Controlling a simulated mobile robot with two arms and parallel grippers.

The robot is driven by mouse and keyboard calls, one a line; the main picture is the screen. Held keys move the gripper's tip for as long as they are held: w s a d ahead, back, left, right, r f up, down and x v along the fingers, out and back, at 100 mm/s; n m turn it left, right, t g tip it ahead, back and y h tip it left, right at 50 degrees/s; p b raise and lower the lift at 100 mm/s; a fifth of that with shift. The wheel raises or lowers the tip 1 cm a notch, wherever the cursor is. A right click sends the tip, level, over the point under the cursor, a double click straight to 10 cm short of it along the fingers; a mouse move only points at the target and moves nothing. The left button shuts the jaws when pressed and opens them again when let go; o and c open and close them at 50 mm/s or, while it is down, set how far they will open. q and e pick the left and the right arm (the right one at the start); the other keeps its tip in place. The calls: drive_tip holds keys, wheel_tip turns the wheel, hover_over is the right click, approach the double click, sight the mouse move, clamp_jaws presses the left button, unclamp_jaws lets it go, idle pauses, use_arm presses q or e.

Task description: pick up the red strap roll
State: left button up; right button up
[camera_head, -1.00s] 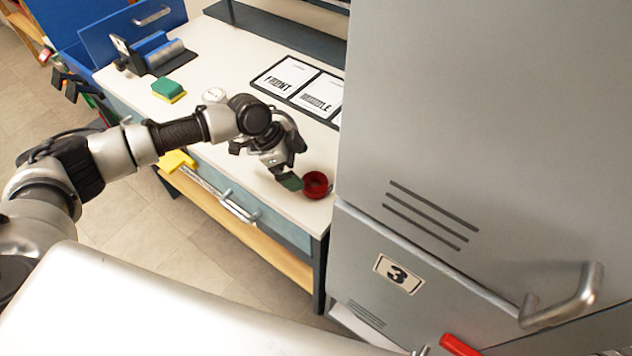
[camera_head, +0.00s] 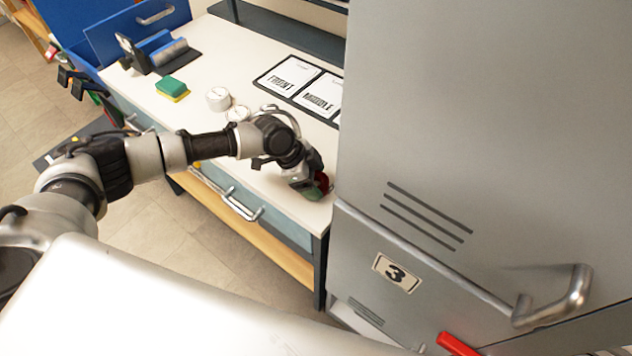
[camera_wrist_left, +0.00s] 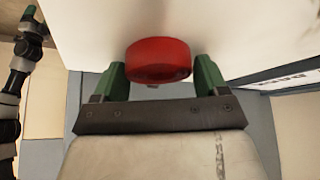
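The red strap roll (camera_head: 323,186) lies on the white worktop close to the grey cabinet, partly hidden by my left gripper (camera_head: 312,190) in the head view. In the left wrist view the roll (camera_wrist_left: 158,60) sits between the two green fingers of my left gripper (camera_wrist_left: 160,82). The fingers are spread, one on each side of it, with little room; I cannot tell whether they touch it. Another arm with a green tip, seemingly my right gripper (camera_wrist_left: 31,18), shows small at the left edge of the left wrist view; its opening is unclear.
The grey cabinet (camera_head: 480,120) stands just right of the roll. On the worktop (camera_head: 235,75) are a green and yellow sponge (camera_head: 172,88), white round gauges (camera_head: 219,99), labelled cards (camera_head: 292,76) and a blue holder (camera_head: 160,52). A drawer handle (camera_head: 243,206) sticks out in front.

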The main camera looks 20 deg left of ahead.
use_arm(q)
drive_tip(key=shift+c, duration=1.3)
use_arm(e)
drive_tip(key=shift+d, duration=0.25)
use_arm(q)
drive_tip(key=shift+r, duration=0.1)
use_arm(e)
drive_tip(key=shift+d, duration=0.1)
